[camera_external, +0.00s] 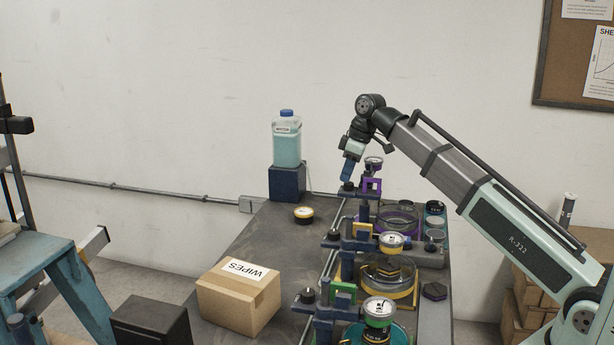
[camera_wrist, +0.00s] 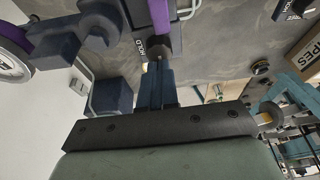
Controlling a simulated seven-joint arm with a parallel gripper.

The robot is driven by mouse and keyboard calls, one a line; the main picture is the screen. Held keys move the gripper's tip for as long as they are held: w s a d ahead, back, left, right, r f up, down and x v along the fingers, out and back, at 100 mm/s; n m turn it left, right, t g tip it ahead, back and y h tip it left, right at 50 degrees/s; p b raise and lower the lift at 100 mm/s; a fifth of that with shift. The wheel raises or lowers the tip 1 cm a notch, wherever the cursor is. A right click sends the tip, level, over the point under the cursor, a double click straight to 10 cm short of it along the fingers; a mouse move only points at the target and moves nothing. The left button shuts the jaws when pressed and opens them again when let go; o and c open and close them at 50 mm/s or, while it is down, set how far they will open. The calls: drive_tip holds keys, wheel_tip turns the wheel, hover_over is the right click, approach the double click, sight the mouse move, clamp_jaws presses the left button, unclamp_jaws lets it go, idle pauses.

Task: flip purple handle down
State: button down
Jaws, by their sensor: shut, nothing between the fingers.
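The purple handle (camera_external: 371,186) is part of the farthest lever frame in the external view, with a round gauge on top. In the wrist view a purple bar (camera_wrist: 160,14) comes down from the top edge to a dark knob. My gripper (camera_external: 347,180) has blue fingers that point down and are shut. It is just left of the purple frame, right at a dark knob. In the wrist view the fingertips (camera_wrist: 158,64) meet or nearly meet that knob; I cannot tell if they touch. The fingers partly hide the knob's lower side.
Nearer lever frames with a yellow-ringed bowl (camera_external: 388,285) and a green handle (camera_external: 343,292) stand in the same row. A blue-liquid jug (camera_external: 287,145) stands on a dark block behind left.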

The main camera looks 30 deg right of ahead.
sight(347, 185)
drive_tip(key=shift+s+f, duration=0.1)
drive_tip(key=shift+f, duration=2.4)
drive_tip(key=shift+d, duration=0.1)
drive_tip(key=shift+r, duration=0.45)
drive_tip(key=v, duration=1.3)
drive_tip(key=shift+w+a+r, duration=0.3)
drive_tip(key=shift+w+r, duration=0.05)
